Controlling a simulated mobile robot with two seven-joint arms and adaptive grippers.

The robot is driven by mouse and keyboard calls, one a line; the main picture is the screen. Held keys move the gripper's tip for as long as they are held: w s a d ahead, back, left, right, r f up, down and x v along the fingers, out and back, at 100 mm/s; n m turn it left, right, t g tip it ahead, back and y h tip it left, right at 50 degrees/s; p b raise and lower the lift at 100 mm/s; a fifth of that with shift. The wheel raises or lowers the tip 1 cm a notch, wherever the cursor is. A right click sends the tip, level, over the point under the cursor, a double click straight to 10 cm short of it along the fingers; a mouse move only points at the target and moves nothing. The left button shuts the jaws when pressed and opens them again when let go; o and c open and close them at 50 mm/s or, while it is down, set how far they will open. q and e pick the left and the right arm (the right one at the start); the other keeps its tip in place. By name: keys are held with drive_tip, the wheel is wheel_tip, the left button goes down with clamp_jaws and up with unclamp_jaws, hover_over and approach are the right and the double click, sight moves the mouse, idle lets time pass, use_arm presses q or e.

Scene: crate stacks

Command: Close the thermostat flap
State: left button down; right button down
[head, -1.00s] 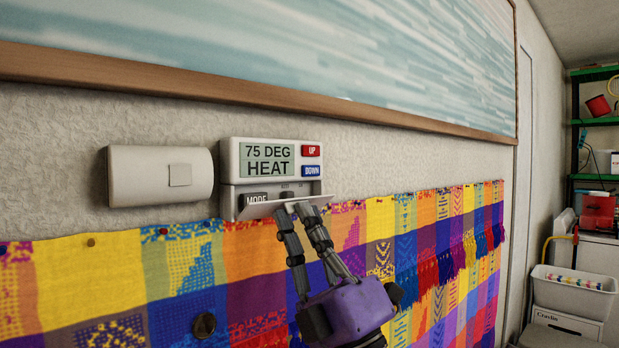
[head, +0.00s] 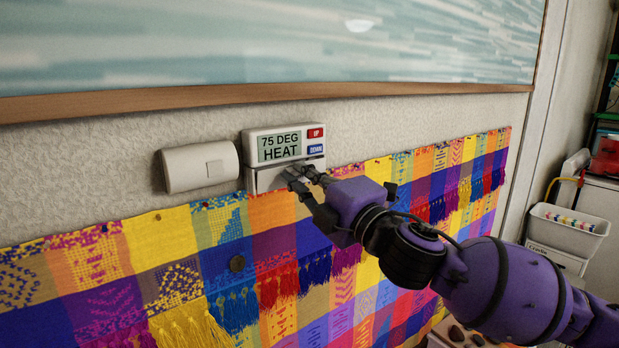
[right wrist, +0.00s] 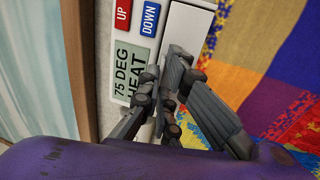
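The thermostat (head: 283,134) is a white wall box with a "75 DEG HEAT" display and a red UP and a blue DOWN button. Its white flap (head: 262,181) now lies up flat against the lower front and covers the MODE area. In the right wrist view the flap (right wrist: 188,38) shows as a plain white panel beside the buttons. My right gripper (head: 302,176) is at the flap's lower front, its fingertips over or against it; contact is not clear. In the right wrist view its fingertips (right wrist: 166,76) are close together, and any gap is hard to judge. My left gripper is out of view.
A white box (head: 200,166) is on the wall just left of the thermostat. A colourful woven cloth (head: 180,260) hangs below, and a wood-framed picture (head: 260,98) is above. A white bin (head: 567,228) stands at the far right.

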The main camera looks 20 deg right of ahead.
drive_tip(key=shift+w+a+r+g+h, duration=0.1)
drive_tip(key=shift+w+r+g+h, duration=0.15)
drive_tip(key=shift+g, duration=0.25)
drive_tip(key=shift+w+r+g+h, duration=0.15)
drive_tip(key=shift+r+g, duration=0.15)
drive_tip(key=shift+g, duration=0.2)
drive_tip(key=c, duration=2)
unclamp_jaws()
drive_tip(key=shift+a+f, duration=0.1)
drive_tip(key=shift+v, duration=3.75)
